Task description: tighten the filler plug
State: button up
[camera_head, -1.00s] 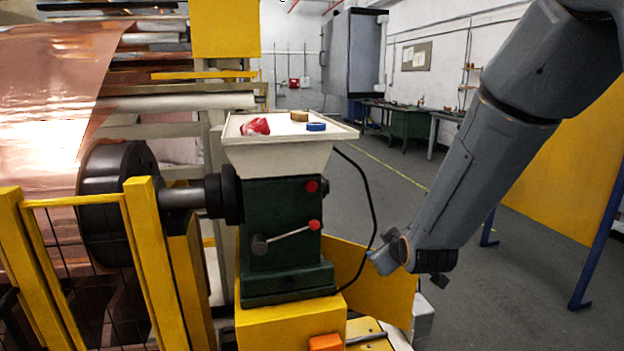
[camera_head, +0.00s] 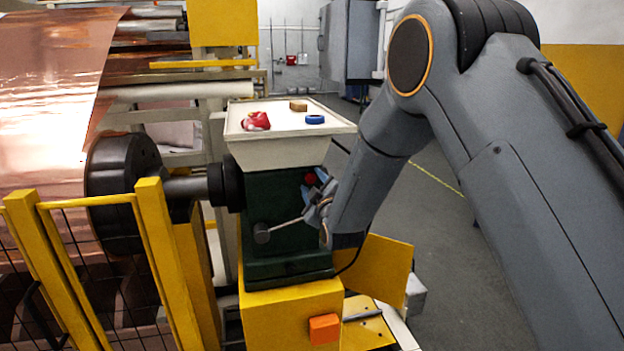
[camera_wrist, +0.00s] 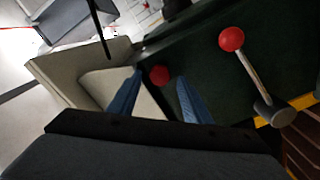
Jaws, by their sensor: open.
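The filler plug is a small red round cap (camera_head: 310,179) high on the side of the dark green gearbox (camera_head: 270,205). In the wrist view the red plug (camera_wrist: 159,75) shows between my two blue fingertips, a little beyond them. My gripper (camera_head: 319,187) is open beside the plug; I cannot tell whether the fingers touch it. A grey lever (camera_head: 286,225) sticks out lower on the gearbox.
A cream tray (camera_head: 245,145) on top of the gearbox holds a red cloth (camera_head: 256,121), a blue ring (camera_head: 315,119) and a brown block (camera_head: 298,106). A yellow guard (camera_head: 160,260) and a copper roll (camera_head: 50,110) stand at left. Open floor lies at right.

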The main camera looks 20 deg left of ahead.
jog(key=shift+w+a, duration=0.25)
jog(key=shift+w, duration=0.2)
jog(key=c, duration=1.1)
